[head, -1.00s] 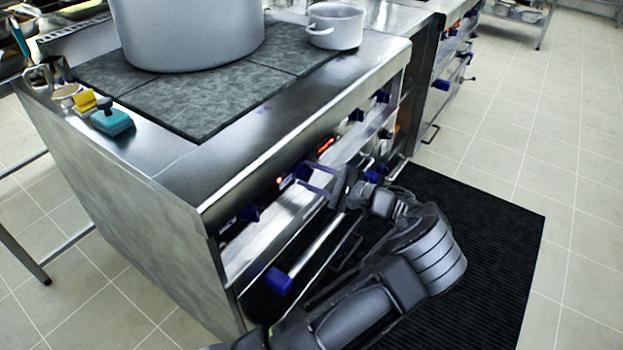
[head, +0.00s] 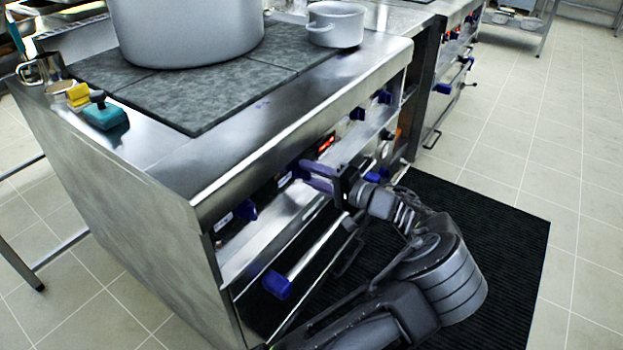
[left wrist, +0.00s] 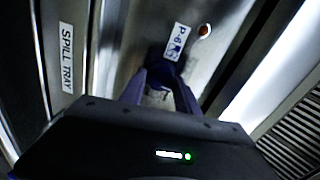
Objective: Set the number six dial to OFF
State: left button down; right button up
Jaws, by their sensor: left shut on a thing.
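The number six dial (left wrist: 164,72) is a dark blue knob under a "P-6" label (left wrist: 178,42) in the left wrist view. My left gripper (left wrist: 165,84) is shut on it, with a finger on each side. In the head view the left gripper (head: 308,174) is at the stove's front panel and covers the dial there. The dial's pointer and its setting are hidden or too dark to read. My right gripper is not in view.
Other blue knobs (head: 247,209) line the stove front (head: 262,182). An oven handle with a blue end (head: 277,285) runs below the panel. A large pot (head: 187,30) and a small pot (head: 336,24) stand on top. A dark mat (head: 480,225) covers the floor in front.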

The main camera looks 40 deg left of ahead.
pick_arm(q)
jog(key=shift+r+n, duration=0.1)
jog(key=shift+n, duration=0.4)
jog(key=c, duration=0.9)
grip_release()
jog(key=shift+d, duration=0.15)
jog(key=d, duration=0.7)
jog(key=shift+d+r+p, duration=0.15)
jog(key=shift+d+p, duration=0.15)
